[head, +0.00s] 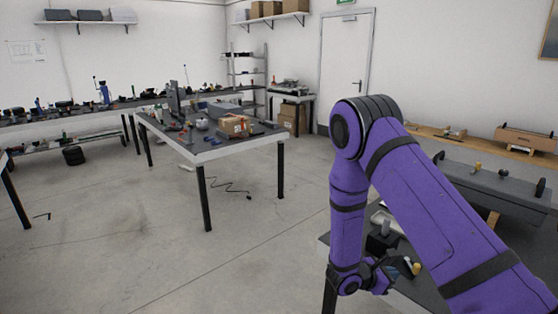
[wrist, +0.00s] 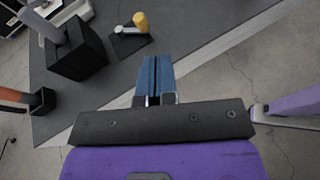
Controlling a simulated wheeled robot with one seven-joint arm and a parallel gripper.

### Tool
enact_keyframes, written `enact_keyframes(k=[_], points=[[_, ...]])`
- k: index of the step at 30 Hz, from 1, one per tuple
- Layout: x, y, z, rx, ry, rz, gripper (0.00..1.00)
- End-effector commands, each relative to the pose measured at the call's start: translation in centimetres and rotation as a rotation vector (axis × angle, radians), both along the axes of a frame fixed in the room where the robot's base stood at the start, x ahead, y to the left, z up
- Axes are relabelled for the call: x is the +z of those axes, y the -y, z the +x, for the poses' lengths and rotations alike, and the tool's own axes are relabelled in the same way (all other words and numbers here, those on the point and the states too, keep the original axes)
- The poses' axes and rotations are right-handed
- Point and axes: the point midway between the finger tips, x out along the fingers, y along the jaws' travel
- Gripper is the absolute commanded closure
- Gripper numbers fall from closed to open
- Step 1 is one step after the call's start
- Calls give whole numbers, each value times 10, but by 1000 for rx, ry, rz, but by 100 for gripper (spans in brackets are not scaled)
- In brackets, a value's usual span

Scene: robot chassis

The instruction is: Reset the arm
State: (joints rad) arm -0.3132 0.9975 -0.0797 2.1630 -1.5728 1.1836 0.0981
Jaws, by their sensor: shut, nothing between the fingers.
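My purple arm shows at the right of the head view, bent at the elbow with its forearm hanging down. My gripper (head: 375,275) is at the lower end, above or beside the dark table at the right. In the wrist view my gripper (wrist: 155,75) shows as two blue fingers closed together with nothing between them. The fingers point over the dark tabletop (wrist: 195,40) near its pale edge. I cannot tell the exact height above it.
On that tabletop are a black block (wrist: 75,55) with a grey handle and a yellow-capped item (wrist: 141,22). A work table (head: 215,155) with boxes and tools stands mid-room. The floor (head: 120,220) at left is largely clear.

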Motion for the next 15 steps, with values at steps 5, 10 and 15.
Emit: enact_keyframes(k=[5, 10, 15], points=[[63, 6, -5, -156, 115, 74, 100], [116, 12, -18, -301, 217, 155, 100], [164, 15, -37, -441, 318, 247, 100]])
